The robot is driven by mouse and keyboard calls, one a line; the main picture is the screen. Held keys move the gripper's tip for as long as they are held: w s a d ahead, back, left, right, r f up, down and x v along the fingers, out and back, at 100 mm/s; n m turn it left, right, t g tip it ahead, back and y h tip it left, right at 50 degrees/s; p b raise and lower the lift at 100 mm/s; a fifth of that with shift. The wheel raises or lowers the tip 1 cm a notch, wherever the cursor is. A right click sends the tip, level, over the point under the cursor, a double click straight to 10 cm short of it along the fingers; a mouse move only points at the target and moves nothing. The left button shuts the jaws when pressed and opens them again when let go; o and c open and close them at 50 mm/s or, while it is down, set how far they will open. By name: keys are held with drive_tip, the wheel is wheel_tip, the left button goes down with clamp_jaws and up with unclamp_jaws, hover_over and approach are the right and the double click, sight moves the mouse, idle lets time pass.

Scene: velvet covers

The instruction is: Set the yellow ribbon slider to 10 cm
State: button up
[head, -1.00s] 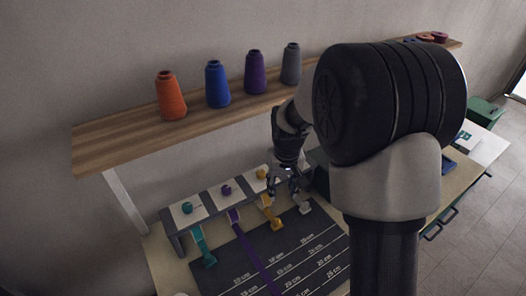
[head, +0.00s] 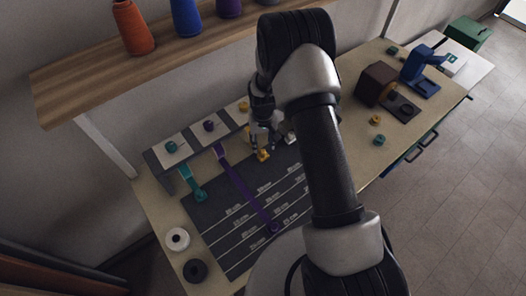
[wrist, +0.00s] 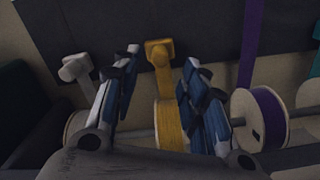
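The yellow slider (head: 262,155) is at the end of a short yellow ribbon, near the top edge of the dark marked mat (head: 215,212). In the wrist view the yellow slider (wrist: 160,52) shows just beyond and between my fingertips, with its ribbon and spool (wrist: 170,122) below it. My gripper (head: 265,143) is pointed down over the yellow ribbon. In the wrist view my gripper (wrist: 162,62) has its two fingers spread, one on each side of the ribbon. I cannot tell whether either finger touches it.
A purple slider (head: 273,228) is pulled far down the mat. A teal slider (head: 200,195) and a white slider (wrist: 76,68) are on short ribbons either side. White and black rolls (head: 177,238) lie at left. A shelf with cones (head: 132,27) overhangs behind.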

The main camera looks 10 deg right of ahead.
sight(263, 151)
wheel_tip(263, 151, down, 6)
drive_tip(key=shift+f+b, duration=0.1)
drive_tip(key=shift+b, duration=0.25)
clamp_jaws()
idle(0.5)
